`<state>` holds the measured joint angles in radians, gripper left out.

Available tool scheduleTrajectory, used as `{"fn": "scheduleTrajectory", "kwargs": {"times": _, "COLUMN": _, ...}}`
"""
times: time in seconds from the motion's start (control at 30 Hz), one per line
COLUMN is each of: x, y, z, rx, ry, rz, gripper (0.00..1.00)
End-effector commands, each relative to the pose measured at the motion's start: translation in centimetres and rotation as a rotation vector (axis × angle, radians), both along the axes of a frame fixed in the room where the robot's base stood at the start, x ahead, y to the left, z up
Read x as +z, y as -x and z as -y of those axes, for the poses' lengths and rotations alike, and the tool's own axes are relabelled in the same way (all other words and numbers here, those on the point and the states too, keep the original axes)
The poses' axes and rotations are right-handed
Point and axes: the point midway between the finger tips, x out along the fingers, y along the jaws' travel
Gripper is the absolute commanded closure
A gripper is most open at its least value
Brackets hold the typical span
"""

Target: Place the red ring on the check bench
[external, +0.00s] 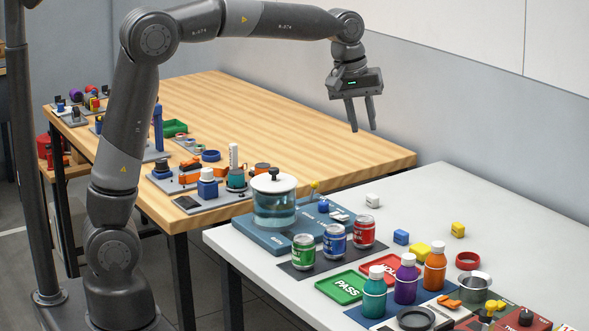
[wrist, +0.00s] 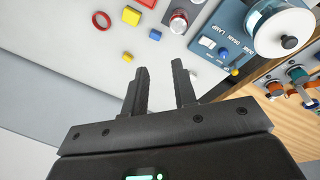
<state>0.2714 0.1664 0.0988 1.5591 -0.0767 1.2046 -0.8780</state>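My gripper (external: 362,129) is open and empty, high above the far side of the benches. In the wrist view its two fingers (wrist: 160,68) stand apart with nothing between them, well away from the ring.
A green PASS tray (external: 342,288) lies nearer. The wood-topped bench (external: 270,110) has wide free room; fixtures line its near left side.

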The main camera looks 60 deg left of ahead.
Motion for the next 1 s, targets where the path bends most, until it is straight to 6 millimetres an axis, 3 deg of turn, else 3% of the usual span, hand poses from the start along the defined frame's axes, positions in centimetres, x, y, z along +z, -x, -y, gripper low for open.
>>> {"fn": "scheduleTrajectory", "kwargs": {"times": 0.03, "x": 0.7, "y": 1.9, "z": -1.2, "rx": -0.031, "ry": -0.004, "rz": 0.023, "gripper": 0.74}}
{"fn": "scheduleTrajectory", "kwargs": {"times": 0.13, "x": 1.4, "y": 5.3, "z": -3.2, "rx": -0.106, "ry": -0.021, "rz": 0.062, "gripper": 0.74}}
{"fn": "scheduleTrajectory", "kwargs": {"times": 0.33, "x": 1.5, "y": 12.4, "z": -6.4, "rx": -0.256, "ry": -0.074, "rz": 0.141, "gripper": 0.74}}
{"fn": "scheduleTrajectory", "kwargs": {"times": 0.47, "x": 0.7, "y": 17.0, "z": -8.0, "rx": -0.353, "ry": -0.121, "rz": 0.19, "gripper": 0.74}}
{"fn": "scheduleTrajectory", "kwargs": {"times": 0.7, "x": -2.6, "y": 24.9, "z": -10.2, "rx": -0.526, "ry": -0.231, "rz": 0.269, "gripper": 0.74}}
{"fn": "scheduleTrajectory", "kwargs": {"times": 0.83, "x": -4.6, "y": 27.9, "z": -10.8, "rx": -0.6, "ry": -0.285, "rz": 0.295, "gripper": 0.74}}
{"fn": "scheduleTrajectory", "kwargs": {"times": 1.0, "x": -6.1, "y": 29.9, "z": -11.2, "rx": -0.651, "ry": -0.325, "rz": 0.311, "gripper": 0.74}}
